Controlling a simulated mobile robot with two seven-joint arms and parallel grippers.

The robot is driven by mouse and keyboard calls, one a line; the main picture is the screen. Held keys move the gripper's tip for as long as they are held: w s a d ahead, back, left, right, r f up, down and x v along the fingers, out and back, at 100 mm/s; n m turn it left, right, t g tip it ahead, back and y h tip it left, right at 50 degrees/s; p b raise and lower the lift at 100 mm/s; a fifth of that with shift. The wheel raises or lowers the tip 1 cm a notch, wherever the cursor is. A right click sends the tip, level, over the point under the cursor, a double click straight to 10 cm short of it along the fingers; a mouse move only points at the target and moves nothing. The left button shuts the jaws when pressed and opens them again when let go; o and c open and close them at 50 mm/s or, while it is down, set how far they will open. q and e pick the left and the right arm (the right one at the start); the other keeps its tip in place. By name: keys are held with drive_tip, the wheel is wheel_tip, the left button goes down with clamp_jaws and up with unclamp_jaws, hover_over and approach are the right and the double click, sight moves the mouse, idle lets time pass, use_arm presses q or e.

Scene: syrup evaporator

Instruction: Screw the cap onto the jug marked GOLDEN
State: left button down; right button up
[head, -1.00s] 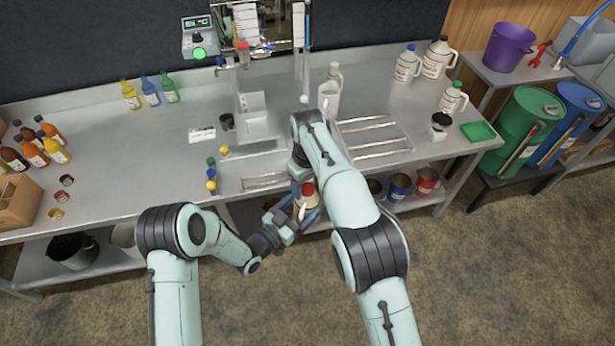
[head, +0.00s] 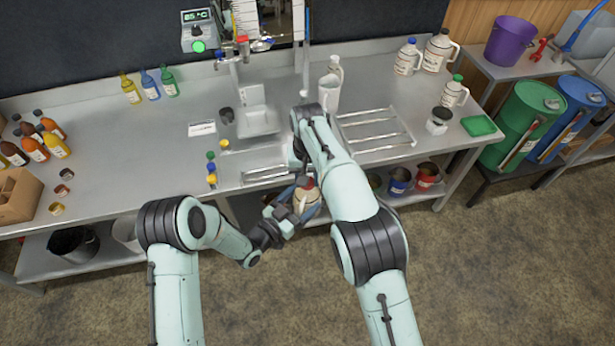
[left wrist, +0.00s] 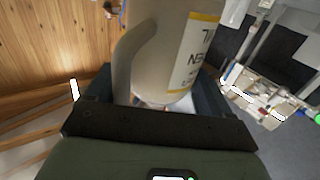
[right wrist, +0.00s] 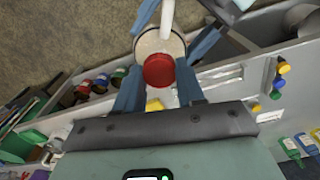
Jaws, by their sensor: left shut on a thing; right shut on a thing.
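A cream jug (head: 308,202) is held in the air in front of the counter by my left gripper (head: 292,208), whose blue fingers close around its body. In the left wrist view the jug (left wrist: 165,50) shows a handle and a yellow-edged label, only partly readable. A red cap (right wrist: 159,70) sits over the jug's top, between the fingers of my right gripper (right wrist: 158,80), which is shut on it. In the head view the red cap (head: 308,184) shows just above the jug, beside my right forearm, which hides most of the right gripper. Whether the cap is seated on the neck cannot be told.
Loose green, blue and yellow caps (head: 211,179) stand near the counter's front edge. A rack (head: 372,133), white jugs (head: 407,57) and a white pitcher (head: 329,93) are on the counter. Mugs (head: 399,180) stand on the shelf below. The floor in front is clear.

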drive_tip(key=m, duration=0.4)
drive_tip(key=shift+m, duration=0.3)
drive_tip(key=m, duration=0.3)
drive_tip(key=shift+m, duration=0.3)
drive_tip(key=o, duration=1.2)
drive_tip(key=shift+o, duration=0.2)
drive_tip(key=shift+r, duration=0.15)
drive_tip(key=shift+r, duration=3.6)
